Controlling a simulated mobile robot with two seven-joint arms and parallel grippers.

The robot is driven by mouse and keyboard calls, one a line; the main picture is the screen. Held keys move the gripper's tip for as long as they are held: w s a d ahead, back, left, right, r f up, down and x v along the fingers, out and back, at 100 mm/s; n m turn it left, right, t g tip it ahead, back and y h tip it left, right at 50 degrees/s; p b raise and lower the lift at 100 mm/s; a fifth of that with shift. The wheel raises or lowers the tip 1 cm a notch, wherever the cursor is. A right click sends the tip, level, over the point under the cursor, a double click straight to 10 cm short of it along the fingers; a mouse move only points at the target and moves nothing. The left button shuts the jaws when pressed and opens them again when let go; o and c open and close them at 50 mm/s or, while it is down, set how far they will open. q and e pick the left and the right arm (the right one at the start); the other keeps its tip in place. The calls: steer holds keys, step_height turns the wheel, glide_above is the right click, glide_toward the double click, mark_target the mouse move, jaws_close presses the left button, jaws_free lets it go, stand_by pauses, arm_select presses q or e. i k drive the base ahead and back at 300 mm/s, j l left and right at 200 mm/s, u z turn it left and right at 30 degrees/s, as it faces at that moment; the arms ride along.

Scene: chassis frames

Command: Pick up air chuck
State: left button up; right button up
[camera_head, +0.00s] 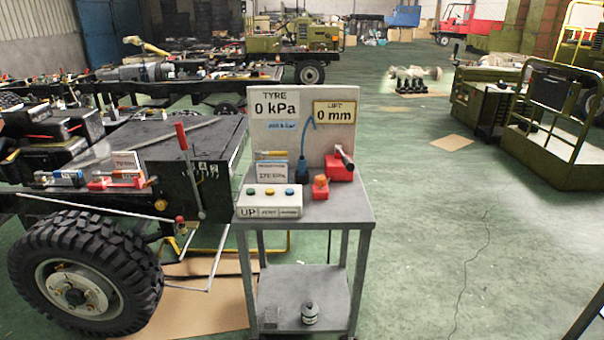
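Neither of my grippers is in view.
A button box (269,201) stands at the cart's front left. The panel (327,138) behind reads 0 kPa and 0 mm. A chassis with a large tyre (118,262) and a red-handled lever (182,137) is close on the left. The floor (425,240) right of the cart is open.

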mark_target(301, 160)
steer(key=u, duration=1.45)
steer(key=i+l+u, duration=0.2)
steer(key=l, duration=0.65)
steer(key=l+u, duration=0.2)
steer(key=l, duration=0.7)
steer(key=k+j, duration=0.05)
